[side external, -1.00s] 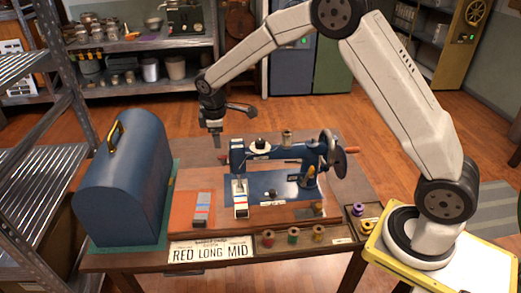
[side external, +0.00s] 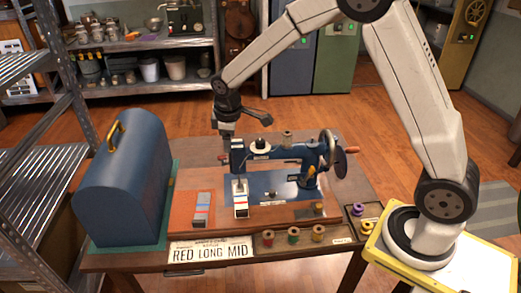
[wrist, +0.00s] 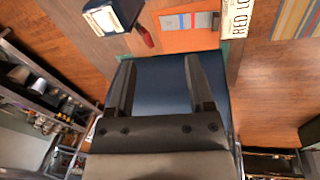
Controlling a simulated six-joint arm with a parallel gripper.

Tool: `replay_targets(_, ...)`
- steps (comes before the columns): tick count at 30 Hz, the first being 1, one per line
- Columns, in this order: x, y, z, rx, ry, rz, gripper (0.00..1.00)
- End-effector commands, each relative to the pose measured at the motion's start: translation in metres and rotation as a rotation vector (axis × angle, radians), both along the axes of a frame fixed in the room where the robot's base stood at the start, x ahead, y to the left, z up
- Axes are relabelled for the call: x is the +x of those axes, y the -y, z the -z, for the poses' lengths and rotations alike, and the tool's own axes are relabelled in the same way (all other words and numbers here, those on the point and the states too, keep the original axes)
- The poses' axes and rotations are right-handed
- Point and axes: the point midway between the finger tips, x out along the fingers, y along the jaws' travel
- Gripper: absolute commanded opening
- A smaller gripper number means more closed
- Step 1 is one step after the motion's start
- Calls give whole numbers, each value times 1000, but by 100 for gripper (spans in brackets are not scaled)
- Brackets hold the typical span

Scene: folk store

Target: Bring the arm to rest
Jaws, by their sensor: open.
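My gripper (side external: 226,150) is in the air behind the left end of the blue sewing machine (side external: 268,160), which partly hides its fingers in the side view. In the wrist view, my gripper (wrist: 160,64) has its two fingers spread apart with nothing between them. Behind the fingers in that view is the blue domed case (wrist: 160,80). The case (side external: 130,180) stands left of the machine with its brass handle up, apart from my gripper in the side view. The arm arches over from its base at the right.
The wooden table (side external: 350,185) bears an orange board (side external: 183,207), a sign reading RED LONG MID (side external: 210,250) and a spool tray (side external: 280,247). Metal shelving (side external: 50,110) stands at the left. Shelves with jars and pots (side external: 140,45) are at the back.

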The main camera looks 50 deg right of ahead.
Motion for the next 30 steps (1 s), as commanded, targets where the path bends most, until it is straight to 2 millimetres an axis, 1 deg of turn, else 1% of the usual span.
replay_targets(1, -12, 0, -3, 14, 8, 34, 68)
replay_targets(8, -68, -1, -7, 80, 40, 202, 68)
replay_targets(18, -156, -3, -4, 171, 82, 459, 68)
replay_targets(21, -178, -3, -1, 192, 91, 521, 68)
replay_targets(25, -197, -3, 2, 210, 99, 579, 68)
replay_targets(27, -203, -3, 3, 214, 101, 596, 68)
replay_targets(30, -207, -3, 4, 218, 102, 608, 68)
